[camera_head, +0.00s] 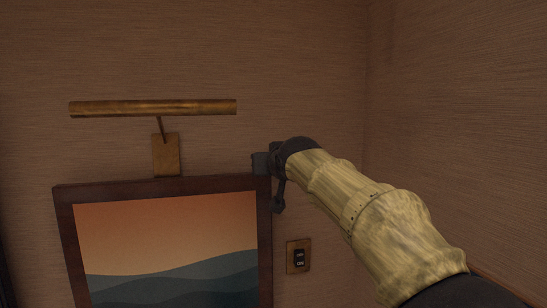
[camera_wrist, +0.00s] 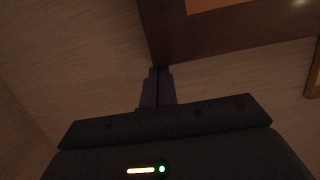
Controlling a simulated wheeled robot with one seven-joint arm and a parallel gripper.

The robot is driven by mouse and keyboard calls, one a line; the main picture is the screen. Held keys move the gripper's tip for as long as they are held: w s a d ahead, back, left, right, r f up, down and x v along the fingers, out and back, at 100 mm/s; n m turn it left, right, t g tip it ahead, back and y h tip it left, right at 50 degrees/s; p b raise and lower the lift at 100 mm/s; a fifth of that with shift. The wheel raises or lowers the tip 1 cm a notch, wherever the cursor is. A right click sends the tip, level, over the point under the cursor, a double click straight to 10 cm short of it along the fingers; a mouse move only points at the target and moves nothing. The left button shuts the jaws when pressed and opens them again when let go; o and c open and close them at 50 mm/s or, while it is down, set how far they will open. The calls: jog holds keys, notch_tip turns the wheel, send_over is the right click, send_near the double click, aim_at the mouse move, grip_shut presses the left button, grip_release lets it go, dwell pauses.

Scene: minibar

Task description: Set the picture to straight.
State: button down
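The picture (camera_head: 170,235) shows an orange sky over dark blue hills in a dark brown frame (camera_head: 150,185). It hangs tilted, its top edge rising to the right compared with the lamp above. Its lower part is out of view. My gripper (camera_head: 260,162) is at the frame's upper right corner. In the wrist view my gripper (camera_wrist: 158,70) has its two fingers together, tips right by the corner of the frame (camera_wrist: 200,48). I cannot tell whether they touch it. Nothing shows between the fingers.
A brass picture lamp (camera_head: 155,108) on a wall plate (camera_head: 166,155) sits just above the frame. A brass switch plate (camera_head: 298,257) is right of the picture. A side wall (camera_head: 460,110) meets the back wall at the right.

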jog(key=shift+r, duration=0.1)
notch_tip(320, 180, up, 4)
jog(key=p, duration=0.3)
jog(key=shift+p, duration=0.3)
jog(key=b+v, duration=0.5)
jog(key=v, duration=0.5)
